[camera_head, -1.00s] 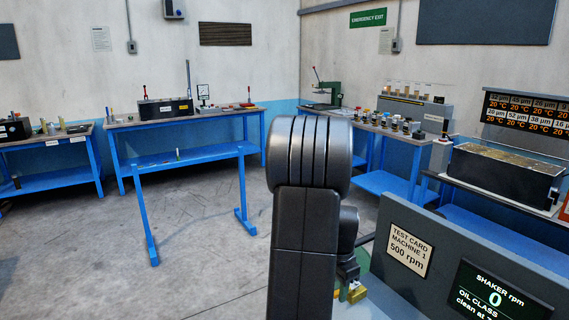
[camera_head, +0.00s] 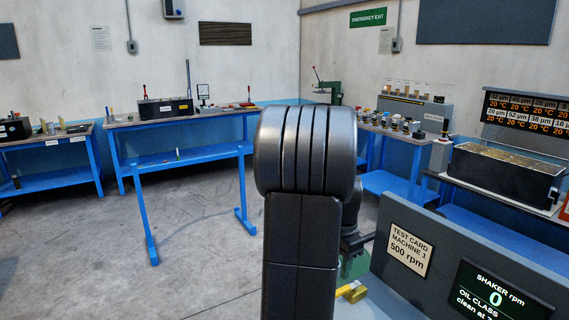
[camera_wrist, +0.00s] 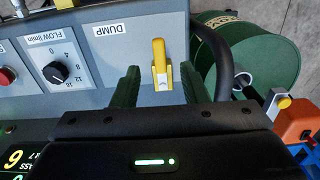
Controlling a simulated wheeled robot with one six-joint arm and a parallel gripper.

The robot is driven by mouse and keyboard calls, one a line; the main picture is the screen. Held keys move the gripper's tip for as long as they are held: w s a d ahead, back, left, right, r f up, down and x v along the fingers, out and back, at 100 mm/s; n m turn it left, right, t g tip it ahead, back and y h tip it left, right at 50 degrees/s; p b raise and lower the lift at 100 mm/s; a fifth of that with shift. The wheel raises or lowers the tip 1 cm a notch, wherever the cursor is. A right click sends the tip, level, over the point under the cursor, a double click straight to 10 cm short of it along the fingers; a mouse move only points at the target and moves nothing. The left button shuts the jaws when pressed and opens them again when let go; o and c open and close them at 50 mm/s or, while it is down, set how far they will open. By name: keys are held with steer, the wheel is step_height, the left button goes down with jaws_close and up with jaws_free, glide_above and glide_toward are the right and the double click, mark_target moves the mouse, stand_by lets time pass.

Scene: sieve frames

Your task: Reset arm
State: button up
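My arm (camera_head: 305,200) rises through the middle of the head view, its dark upper link upright. My gripper (camera_wrist: 161,68) shows in the wrist view as two green fingers spread apart, with nothing held between them. Beyond the fingers, a yellow lever (camera_wrist: 160,60) stands on a grey panel (camera_wrist: 95,72) by the label DUMP, apart from the gripper as far as I can tell. In the head view the gripper fingers are hidden behind my arm or too unclear to make out.
A black dial (camera_wrist: 62,70) marked FLOW and a green drum (camera_wrist: 250,55) flank the lever. In the head view, a grey display panel (camera_head: 450,265) stands close at the right. Blue benches (camera_head: 185,120) line the walls. Open floor (camera_head: 200,240) lies to the left.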

mark_target(346, 290)
step_height(346, 290, down, 9)
steer(key=shift+s+r, duration=0.1)
steer(key=shift+r, duration=0.1)
steer(key=shift+s+d+r+n, duration=0.1)
steer(key=shift+r+n, duration=0.1)
steer(key=shift+n, duration=0.1)
steer(key=shift+s+d+n, duration=0.25)
steer(key=shift+s+n, duration=0.15)
steer(key=shift+n, duration=0.2)
steer(key=shift+a+r, duration=0.1)
